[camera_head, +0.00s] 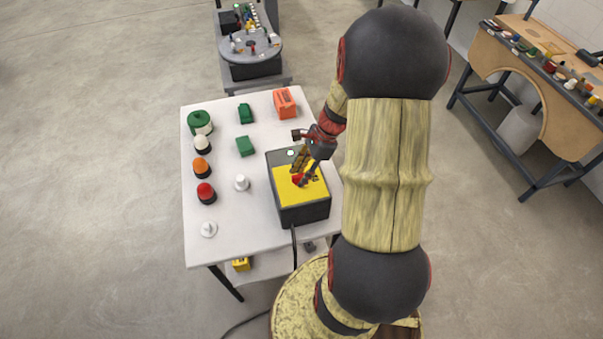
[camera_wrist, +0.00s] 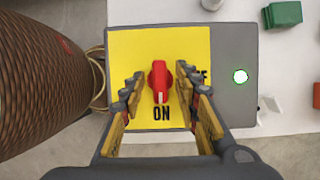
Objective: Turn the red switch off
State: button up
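The red switch (camera_wrist: 159,82) is a rotary knob on the yellow face (camera_wrist: 188,42) of a dark grey box. Its white pointer mark is at the end by the word ON. Part of another label shows at the right, mostly hidden by a finger. A light (camera_wrist: 240,77) on the box's grey strip glows white with a green rim. My gripper (camera_wrist: 159,92) is open, with one finger on each side of the knob and a gap on both sides. In the head view my gripper (camera_head: 302,178) is low over the box (camera_head: 303,214), and the red knob (camera_head: 297,179) shows beside its fingers.
The box stands on a white table (camera_head: 220,237). Red (camera_head: 206,193), orange (camera_head: 202,168), white and green round pieces line the table's left side. Green blocks (camera_head: 245,146) and an orange block (camera_head: 285,103) lie behind the box. A cable (camera_head: 294,247) hangs from the box's front.

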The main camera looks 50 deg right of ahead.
jog(key=shift+c, duration=0.8)
grip_shut()
jog(key=shift+r+n, duration=0.1)
jog(key=shift+n, duration=0.2)
jog(key=n+p, duration=0.1)
jog(key=n, duration=0.1)
jog(key=n+g+p, duration=0.1)
jog(key=shift+w+n+g+y+p, duration=0.1)
jog(key=shift+n+g+y+p, duration=0.2)
jog(key=shift+n+p, duration=0.1)
jog(key=n+g+p, duration=0.1)
jog(key=n, duration=0.2)
jog(key=shift+w+n+p, duration=0.1)
jog(key=shift+n+p, duration=0.2)
jog(key=shift+p, duration=0.1)
jog(key=n+g+p, duration=0.1)
jog(key=n, duration=0.1)
jog(key=n+g+p, duration=0.1)
jog(key=n, duration=0.2)
jog(key=shift+w+h, duration=0.15)
jog(key=shift+h, duration=0.25)
jog(key=n+g, duration=0.1)
jog(key=n, duration=0.1)
jog(key=n+h+p, duration=0.1)
jog(key=n, duration=0.2)
jog(key=shift+a+n+g+h, duration=0.1)
jog(key=shift+n+g+h, duration=0.2)
jog(key=shift+g, duration=0.1)
